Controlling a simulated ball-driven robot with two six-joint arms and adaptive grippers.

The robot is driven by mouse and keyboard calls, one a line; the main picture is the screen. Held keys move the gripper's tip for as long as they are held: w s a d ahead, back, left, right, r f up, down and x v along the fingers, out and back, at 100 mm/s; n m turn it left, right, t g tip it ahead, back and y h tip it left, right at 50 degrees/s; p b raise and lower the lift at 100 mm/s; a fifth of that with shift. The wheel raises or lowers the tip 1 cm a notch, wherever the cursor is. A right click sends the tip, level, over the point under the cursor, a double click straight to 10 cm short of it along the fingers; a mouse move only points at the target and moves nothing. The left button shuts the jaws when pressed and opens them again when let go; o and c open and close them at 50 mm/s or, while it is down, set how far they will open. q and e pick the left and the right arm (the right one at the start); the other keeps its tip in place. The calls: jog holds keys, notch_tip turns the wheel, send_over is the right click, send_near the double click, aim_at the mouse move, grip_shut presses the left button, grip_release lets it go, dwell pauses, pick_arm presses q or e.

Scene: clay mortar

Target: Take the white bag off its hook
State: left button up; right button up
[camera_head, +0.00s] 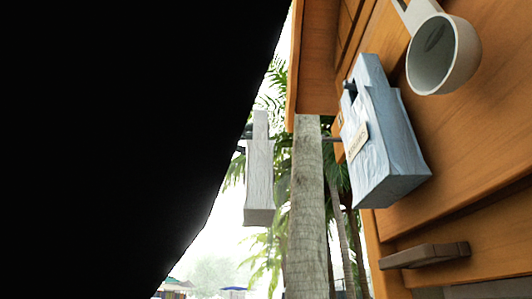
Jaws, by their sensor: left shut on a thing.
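The white bag (259,185) hangs upright left of the tree trunk, at the edge of a large black shape that fills the left of the view. Small dark parts of my left gripper (247,132) show at the bag's upper left edge. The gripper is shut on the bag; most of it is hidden. A thin dark peg (332,139) sticks out near the wooden wall, right of the trunk. A clear gap shows between it and the bag. My right gripper is not in view.
A blue bag (385,145) with a small label hangs on the orange wooden wall (490,140). A white ladle-like cup (443,55) hangs above right. A small brown ledge (425,256) juts out below. Palm trees stand behind.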

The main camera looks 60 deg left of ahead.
pick_arm(q)
jog(key=shift+r, duration=0.1)
dwell(0.4)
jog(key=shift+b+v, duration=0.3)
jog(key=shift+v, duration=1.05)
jog(key=b+v, duration=0.1)
jog(key=v, duration=0.6)
jog(key=shift+s+a, duration=0.1)
